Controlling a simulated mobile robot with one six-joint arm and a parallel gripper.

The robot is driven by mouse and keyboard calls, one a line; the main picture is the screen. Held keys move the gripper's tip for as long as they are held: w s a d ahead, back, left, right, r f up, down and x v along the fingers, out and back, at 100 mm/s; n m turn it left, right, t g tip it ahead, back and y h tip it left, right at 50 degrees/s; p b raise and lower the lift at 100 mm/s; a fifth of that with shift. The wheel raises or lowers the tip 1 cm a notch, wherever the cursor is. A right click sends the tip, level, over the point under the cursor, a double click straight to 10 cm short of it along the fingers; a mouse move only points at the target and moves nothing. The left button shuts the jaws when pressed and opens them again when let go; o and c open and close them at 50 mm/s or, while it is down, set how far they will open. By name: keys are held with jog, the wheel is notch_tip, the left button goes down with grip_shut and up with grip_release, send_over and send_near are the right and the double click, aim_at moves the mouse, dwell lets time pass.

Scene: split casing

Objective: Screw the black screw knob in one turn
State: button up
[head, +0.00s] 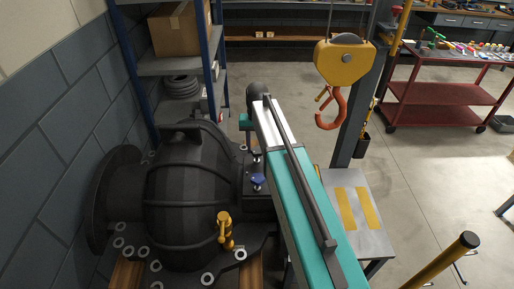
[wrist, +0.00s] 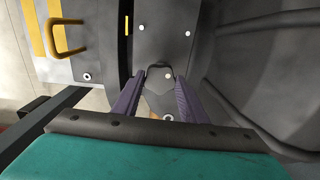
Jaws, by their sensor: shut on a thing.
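My gripper (wrist: 160,77) shows in the wrist view, its two purple fingers reaching up to a small dark piece. The dark piece, which looks like the black screw knob (wrist: 158,71), sits between the fingertips against the grey casing (wrist: 172,40). The fingers are shut on it, though its shape is mostly hidden. In the head view the large dark casing (head: 185,200) stands at the left. My teal arm crosses the middle there, and I cannot make out the gripper or the black knob.
A blue knob (head: 258,180) and a yellow valve-like fitting (head: 225,230) sit on the casing side near my arm. A yellow hoist block with an orange hook (head: 330,108) hangs right of the arm. A red cart (head: 440,92) stands at the back right, with open floor before it.

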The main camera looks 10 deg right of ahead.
jog(key=m, duration=0.8)
jog(key=shift+b, duration=0.35)
jog(key=m, duration=0.7)
jog(key=shift+m, duration=0.4)
jog(key=m, duration=0.4)
jog(key=shift+b, duration=0.3)
jog(key=m, duration=0.3)
jog(key=shift+m, duration=0.4)
jog(key=m, duration=0.4)
jog(key=shift+m, duration=2.1)
